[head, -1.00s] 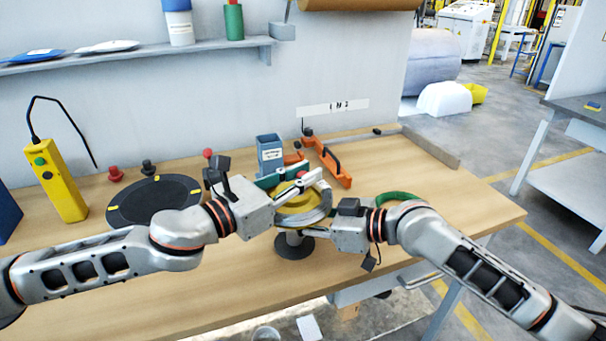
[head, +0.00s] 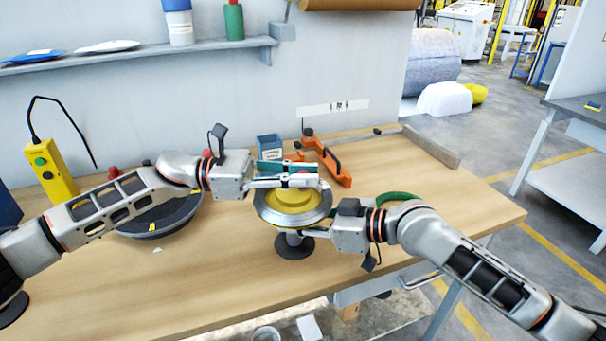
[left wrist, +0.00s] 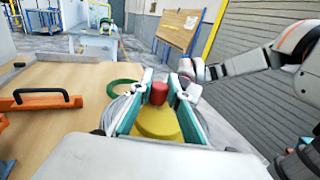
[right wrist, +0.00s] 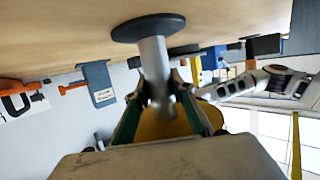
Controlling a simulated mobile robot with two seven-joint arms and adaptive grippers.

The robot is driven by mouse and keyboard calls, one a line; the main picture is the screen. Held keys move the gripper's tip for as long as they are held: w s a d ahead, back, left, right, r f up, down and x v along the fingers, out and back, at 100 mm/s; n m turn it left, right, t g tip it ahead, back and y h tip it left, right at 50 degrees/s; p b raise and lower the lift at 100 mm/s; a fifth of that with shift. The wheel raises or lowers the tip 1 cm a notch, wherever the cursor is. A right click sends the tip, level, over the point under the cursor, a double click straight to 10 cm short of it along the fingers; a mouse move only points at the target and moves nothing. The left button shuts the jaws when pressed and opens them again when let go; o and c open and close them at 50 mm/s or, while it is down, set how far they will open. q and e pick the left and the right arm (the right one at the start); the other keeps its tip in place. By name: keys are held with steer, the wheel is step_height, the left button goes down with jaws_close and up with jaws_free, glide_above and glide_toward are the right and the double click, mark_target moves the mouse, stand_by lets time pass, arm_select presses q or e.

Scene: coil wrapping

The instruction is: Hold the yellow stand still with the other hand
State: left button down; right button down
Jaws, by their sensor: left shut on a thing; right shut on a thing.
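The yellow stand (head: 290,198) is upright on the table, with a grey coil (head: 265,212) around its yellow top. Its grey post rises from a dark round base (head: 294,247). My left gripper (head: 318,180) is over the stand, its teal-padded fingers shut on the red knob (left wrist: 158,93) at the stand's top centre. My right gripper (head: 304,232) comes in low from the right, below the coil. In the right wrist view its fingers are shut on the stand's post (right wrist: 154,75), under the yellow top. The fingers partly hide the knob in the head view.
A blue box (head: 270,147) and an orange clamp (head: 335,165) stand behind the stand. A green ring (head: 400,197) lies to the right. A dark round disc (head: 150,230) is partly under my left arm. A yellow control box (head: 52,170) stands far left. The table front is clear.

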arm_select(q)
steer(key=shift+d+f+m+g+y, duration=0.1)
steer(key=shift+m+g+y, duration=0.35)
steer(key=shift+m+g, duration=0.85)
steer(key=shift+f+m+g+y, duration=0.1)
steer(key=shift+m+g+y, duration=0.55)
steer(key=shift+g, duration=1.15)
arm_select(e)
steer(key=shift+s+a, duration=0.1)
steer(key=shift+a, duration=0.05)
arm_select(q)
steer(key=shift+m+g, duration=0.3)
steer(key=shift+m, duration=0.05)
steer(key=shift+s+r+g, duration=0.1)
steer(key=shift+s+g, duration=0.05)
steer(key=shift+g, duration=0.15)
steer(key=c, duration=1.9)
jaws_free()
steer(key=shift+r, duration=0.2)
steer(key=shift+r, duration=0.35)
step_height(320, 180, up, 9)
steer(key=shift+r, duration=0.1)
